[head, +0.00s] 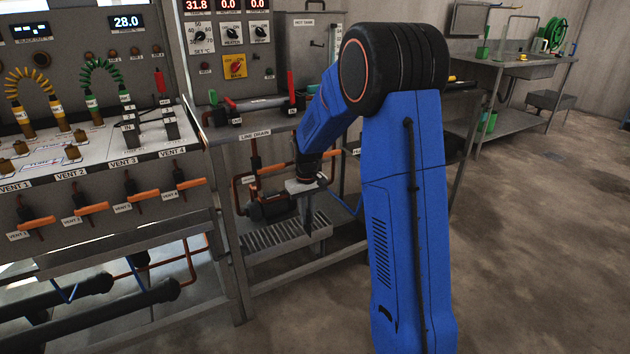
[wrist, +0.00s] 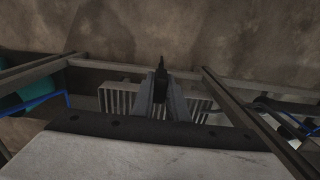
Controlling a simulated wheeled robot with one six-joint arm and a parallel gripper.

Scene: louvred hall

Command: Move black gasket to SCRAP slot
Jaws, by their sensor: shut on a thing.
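My gripper (head: 311,215) points down in front of the bench under the LINE DRAIN label, above a slatted metal tray. In the wrist view its two grey fingers (wrist: 161,88) are closed on a narrow black thing (wrist: 161,66), which looks like the black gasket seen edge-on. Its full shape is not clear, and it cannot be made out in the head view. I cannot find a slot marked SCRAP in either view.
The slatted tray (head: 262,242) lies below my gripper and shows in the wrist view (wrist: 116,98). A dark pump-like unit (head: 272,208) sits just left of my gripper. Metal frame rails (wrist: 240,108) run close by. The vent panel (head: 90,160) stands left; open floor (head: 540,240) lies right.

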